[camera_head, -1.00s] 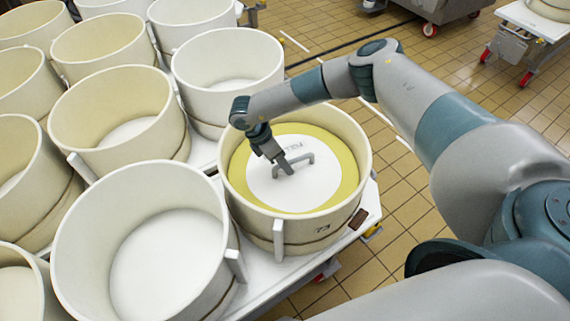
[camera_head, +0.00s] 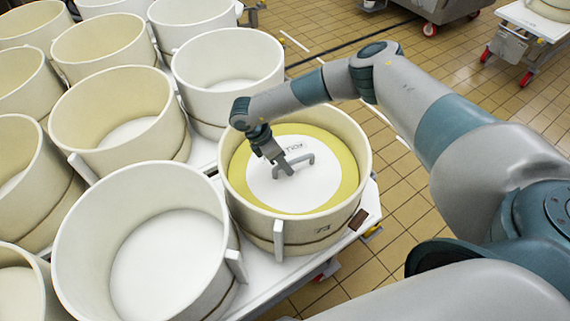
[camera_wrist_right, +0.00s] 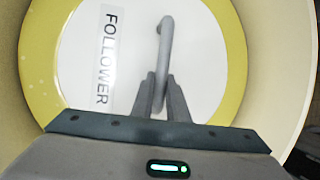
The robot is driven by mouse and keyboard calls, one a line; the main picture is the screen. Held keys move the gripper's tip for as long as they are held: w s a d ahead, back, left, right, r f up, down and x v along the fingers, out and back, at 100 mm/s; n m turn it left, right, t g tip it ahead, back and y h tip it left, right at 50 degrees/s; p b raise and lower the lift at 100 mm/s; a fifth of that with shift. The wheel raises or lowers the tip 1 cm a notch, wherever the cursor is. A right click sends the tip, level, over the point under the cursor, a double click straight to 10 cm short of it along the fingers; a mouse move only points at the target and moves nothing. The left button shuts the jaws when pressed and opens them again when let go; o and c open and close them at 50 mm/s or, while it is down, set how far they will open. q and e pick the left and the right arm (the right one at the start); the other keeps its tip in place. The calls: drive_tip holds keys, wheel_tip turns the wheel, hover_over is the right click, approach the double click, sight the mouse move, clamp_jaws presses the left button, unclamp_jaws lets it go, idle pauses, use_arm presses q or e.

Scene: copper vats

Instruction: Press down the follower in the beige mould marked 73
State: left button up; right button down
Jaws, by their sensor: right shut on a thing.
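The beige mould marked 73 (camera_head: 300,235) stands at the near right corner of the white table in the head view. The follower (camera_head: 262,190), a white disc with a grey bar handle (camera_head: 306,160), lies inside it below the rim. A yellow surface (camera_head: 239,172) shows around the disc. My right gripper (camera_head: 286,167) reaches down into the mould and is shut on the handle. In the wrist view the fingers (camera_wrist_right: 160,82) are at the near part of the handle (camera_wrist_right: 164,45), beside the FOLLOWER label (camera_wrist_right: 106,58). My left gripper is out of view.
An empty mould (camera_head: 85,235) stands close at the left, and another (camera_head: 228,75) stands behind. Several more moulds crowd the left side of the white table (camera_head: 262,275). Tiled floor (camera_head: 400,205) lies at the right. A wheeled cart (camera_head: 507,48) stands at the far right.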

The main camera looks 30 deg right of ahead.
drive_tip(key=shift+s+a+f, duration=0.1)
drive_tip(key=shift+s+f, duration=0.05)
drive_tip(key=c, duration=1.6)
unclamp_jaws()
drive_tip(key=shift+c, duration=0.2)
drive_tip(key=shift+r, duration=0.2)
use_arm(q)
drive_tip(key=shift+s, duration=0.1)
use_arm(e)
drive_tip(key=shift+w, duration=0.2)
